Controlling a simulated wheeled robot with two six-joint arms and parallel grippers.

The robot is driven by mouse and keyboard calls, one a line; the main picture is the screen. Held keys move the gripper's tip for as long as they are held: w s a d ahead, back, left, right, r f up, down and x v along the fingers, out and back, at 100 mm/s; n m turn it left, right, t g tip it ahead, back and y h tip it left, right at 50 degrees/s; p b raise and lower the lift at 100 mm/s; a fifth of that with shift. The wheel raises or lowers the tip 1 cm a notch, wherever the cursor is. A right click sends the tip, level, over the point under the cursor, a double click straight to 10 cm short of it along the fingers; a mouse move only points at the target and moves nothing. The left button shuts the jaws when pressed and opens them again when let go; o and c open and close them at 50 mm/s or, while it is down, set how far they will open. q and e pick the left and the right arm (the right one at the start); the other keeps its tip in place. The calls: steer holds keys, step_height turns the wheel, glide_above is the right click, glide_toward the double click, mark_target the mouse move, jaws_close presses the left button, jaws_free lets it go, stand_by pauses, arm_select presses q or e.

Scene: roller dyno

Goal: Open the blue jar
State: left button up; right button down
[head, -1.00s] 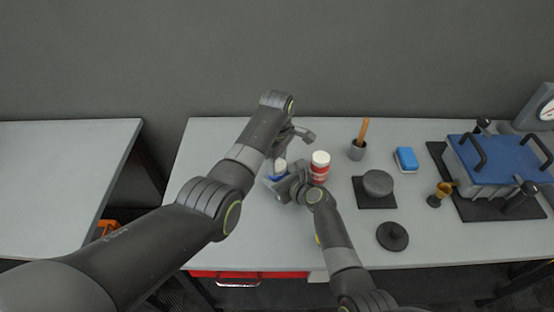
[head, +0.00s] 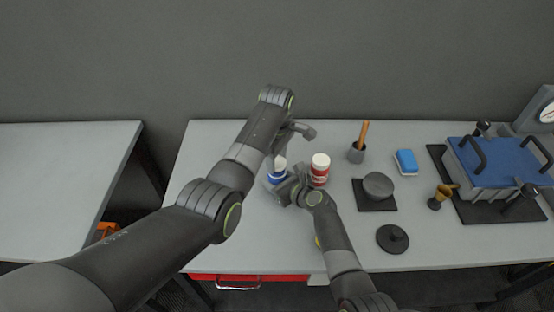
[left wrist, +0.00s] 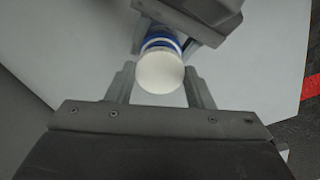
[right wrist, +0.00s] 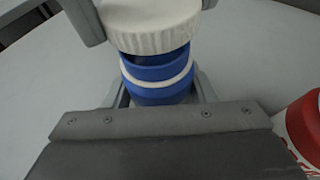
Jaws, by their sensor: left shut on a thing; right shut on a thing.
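The blue jar (right wrist: 158,90) with a white band stands upright between the fingers of my right gripper (right wrist: 160,98), which is shut on its body. In the head view the jar (head: 276,178) is partly hidden by my grippers. Its white ribbed lid (right wrist: 155,30) is between the fingers of my left gripper (left wrist: 160,88), shut on it from above. In the right wrist view the lid sits slightly above the jar, off its rim, and part of the dark blue opening shows below it. In the left wrist view the round lid top (left wrist: 160,73) covers most of the jar.
A red jar with a white lid (head: 320,170) stands close to the right of my right gripper. The table's left part is clear.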

mark_target(277, 162)
arm_select(q)
steer(key=shift+r, duration=0.1)
arm_select(e)
steer(key=shift+f, duration=0.1)
arm_select(q)
steer(key=shift+r, duration=2.05)
arm_select(e)
steer(key=c, duration=0.5)
jaws_free()
steer(key=shift+s, duration=0.1)
